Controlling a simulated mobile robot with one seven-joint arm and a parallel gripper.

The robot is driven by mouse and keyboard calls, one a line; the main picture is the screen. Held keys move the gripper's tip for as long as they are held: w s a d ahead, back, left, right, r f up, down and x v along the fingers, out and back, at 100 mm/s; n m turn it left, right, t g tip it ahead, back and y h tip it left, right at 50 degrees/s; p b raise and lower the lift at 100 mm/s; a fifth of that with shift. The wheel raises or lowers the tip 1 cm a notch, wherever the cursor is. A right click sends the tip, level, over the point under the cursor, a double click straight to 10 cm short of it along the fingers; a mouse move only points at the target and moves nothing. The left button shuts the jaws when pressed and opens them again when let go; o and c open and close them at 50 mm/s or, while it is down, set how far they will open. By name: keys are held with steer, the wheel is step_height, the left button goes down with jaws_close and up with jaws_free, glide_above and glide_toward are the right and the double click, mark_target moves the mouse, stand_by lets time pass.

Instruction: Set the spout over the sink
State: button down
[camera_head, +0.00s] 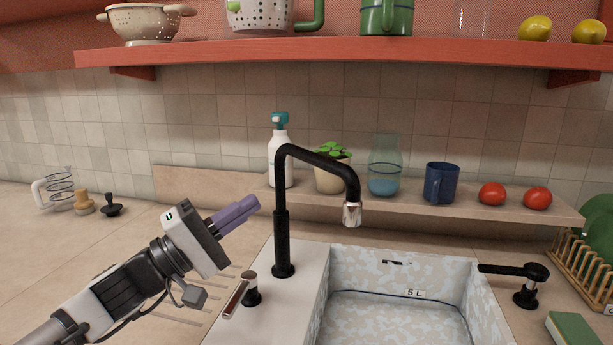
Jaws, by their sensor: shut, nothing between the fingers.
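The black faucet rises from the counter left of the sink. Its spout (320,160) bends over to the right, and its silver tip (352,214) hangs above the left part of the speckled sink (475,292). My gripper (246,211) is left of the faucet's upright, apart from it, with its purple fingers shut and empty and pointing up and right. A lever with a brown handle (236,299) stands at the faucet's lower left. A black handle (515,271) stands right of the sink.
A low ledge behind the faucet holds a white bottle (281,160), a potted plant (330,172), a glass vase (384,175), a blue mug (440,183) and tomatoes (492,194). A red shelf (330,54) runs above. A dish rack (575,268) is at right. The left counter is mostly clear.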

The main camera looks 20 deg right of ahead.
mark_target(315, 164)
steer(key=shift+n+t+y, duration=0.3)
steer(key=shift+n+t, duration=0.2)
steer(key=shift+n, duration=0.1)
steer(key=p+x, duration=0.1)
steer(key=x, duration=0.3)
steer(key=w+p+x, duration=0.1)
steer(key=p+x, duration=0.1)
steer(key=x, duration=0.2)
steer(key=f+p+x, duration=0.1)
steer(key=p+x, duration=0.1)
steer(key=x, duration=0.2)
steer(key=shift+w, duration=0.2)
steer(key=shift+d, duration=0.1)
steer(key=shift+d+t, duration=0.1)
steer(key=shift+t, duration=0.5)
